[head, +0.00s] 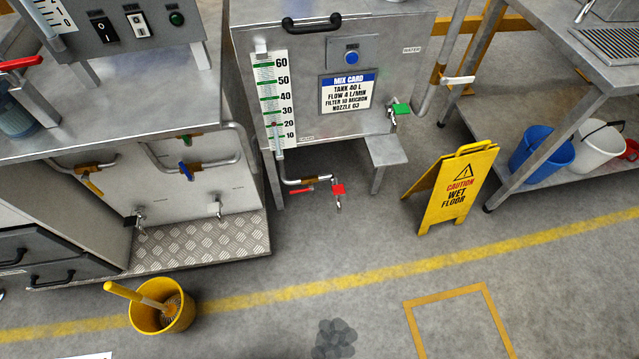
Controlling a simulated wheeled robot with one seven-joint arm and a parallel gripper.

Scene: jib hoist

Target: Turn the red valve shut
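Several red handles show in the head view. A red lever handle (301,190) is on the pipe under the mix tank, lying roughly along the pipe. Another red lever (20,63) sits at the far upper left edge, above a blue-grey vessel. I cannot tell which one is the red valve meant. My gripper is not in view.
The mix tank (385,60) has a green-handled tap (401,109) above a small step (388,150). A yellow wet floor sign (457,192) stands to the right. A yellow bucket (178,316) stands front left.

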